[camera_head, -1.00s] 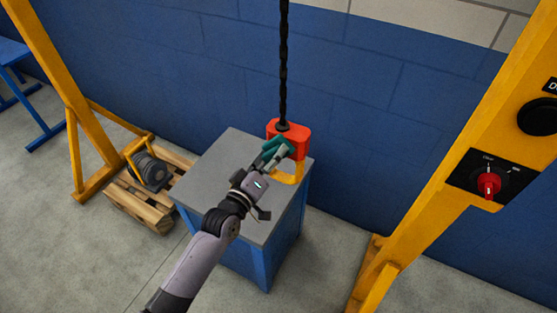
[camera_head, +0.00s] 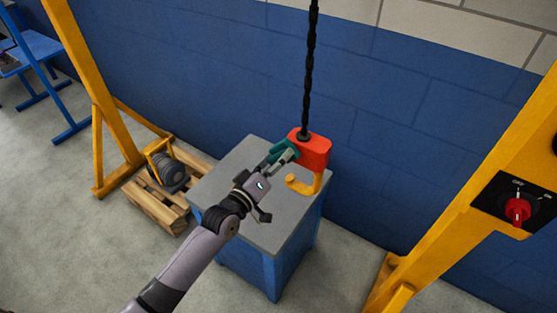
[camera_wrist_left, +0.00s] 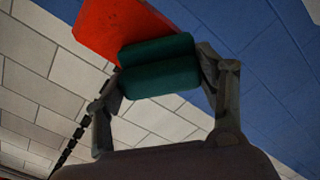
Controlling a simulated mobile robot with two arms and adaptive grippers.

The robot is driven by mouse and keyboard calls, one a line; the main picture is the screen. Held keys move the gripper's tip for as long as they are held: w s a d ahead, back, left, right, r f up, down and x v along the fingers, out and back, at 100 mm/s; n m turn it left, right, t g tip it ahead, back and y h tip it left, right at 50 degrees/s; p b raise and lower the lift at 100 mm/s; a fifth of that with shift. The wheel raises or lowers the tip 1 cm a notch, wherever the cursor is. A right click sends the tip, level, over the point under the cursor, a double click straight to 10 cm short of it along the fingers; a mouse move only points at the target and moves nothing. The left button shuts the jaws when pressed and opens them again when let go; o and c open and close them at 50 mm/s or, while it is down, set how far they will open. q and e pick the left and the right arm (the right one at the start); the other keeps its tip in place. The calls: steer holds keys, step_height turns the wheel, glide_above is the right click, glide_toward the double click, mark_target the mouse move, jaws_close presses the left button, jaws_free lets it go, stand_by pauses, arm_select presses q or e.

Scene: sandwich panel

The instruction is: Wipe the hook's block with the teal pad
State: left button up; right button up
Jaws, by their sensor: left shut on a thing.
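The hook's block (camera_head: 316,149) is red-orange and hangs from a black chain (camera_head: 310,70), with a yellow hook (camera_head: 303,186) below it. My left gripper (camera_head: 287,153) is shut on the teal pad (camera_head: 279,151), at the left side of the block. In the left wrist view the teal pad (camera_wrist_left: 158,66) sits between the two fingers and overlaps the lower edge of the red block (camera_wrist_left: 115,28). The pad appears to be against the block, but contact is hard to confirm. My right gripper is not in view.
A grey-topped blue cabinet (camera_head: 225,185) stands under the hook. A yellow gantry frame (camera_head: 450,195) with a control panel (camera_head: 515,205) rises at the right. A wooden pallet (camera_head: 150,207) carries a dark motor-like unit (camera_head: 168,172) at the left. Open floor lies in front.

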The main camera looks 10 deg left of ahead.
arm_select(q)
steer(key=shift+p+v, duration=0.95)
steer(key=shift+v, duration=1.95)
steer(key=p+v, duration=0.1)
steer(key=v, duration=0.2)
steer(key=b+x, duration=0.1)
steer(key=x, duration=0.6)
steer(key=shift+b+x, duration=0.3)
steer(key=shift+x, duration=0.7)
